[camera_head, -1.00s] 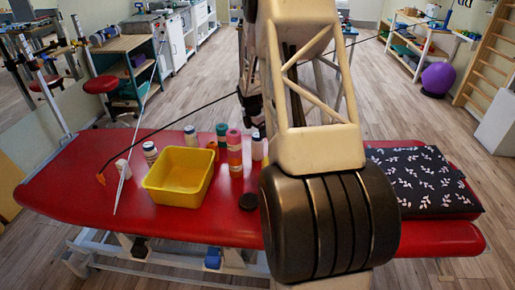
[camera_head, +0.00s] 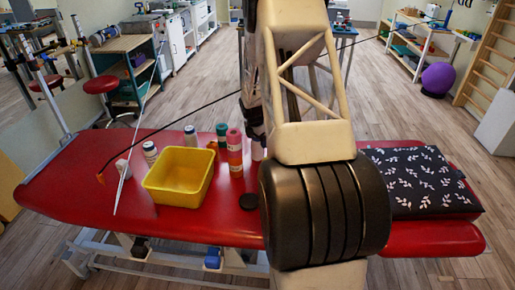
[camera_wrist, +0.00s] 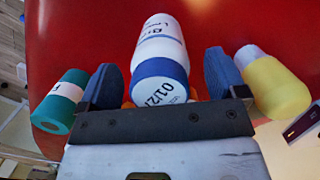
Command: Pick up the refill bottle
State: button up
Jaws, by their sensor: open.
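A white bottle with a blue band and printed label (camera_wrist: 162,40) lies between my fingers in the wrist view; I take it as the refill bottle, though its name is not readable. My gripper (camera_wrist: 160,73) is open, with one blue finger pad on each side of the bottle. A gap shows on both sides, so it is not clamped. In the head view my gripper (camera_head: 255,138) is low over the red table, and the white bottle (camera_head: 257,152) shows only partly beneath it.
A teal bottle (camera_wrist: 60,100) and a yellow bottle (camera_wrist: 272,85) stand close outside my fingers.

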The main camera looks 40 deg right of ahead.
jog(key=shift+d+f, duration=0.1)
jog(key=shift+f, duration=0.65)
jog(key=c, duration=1.2)
jog(key=shift+o, duration=0.2)
jog(key=shift+r, duration=5.05)
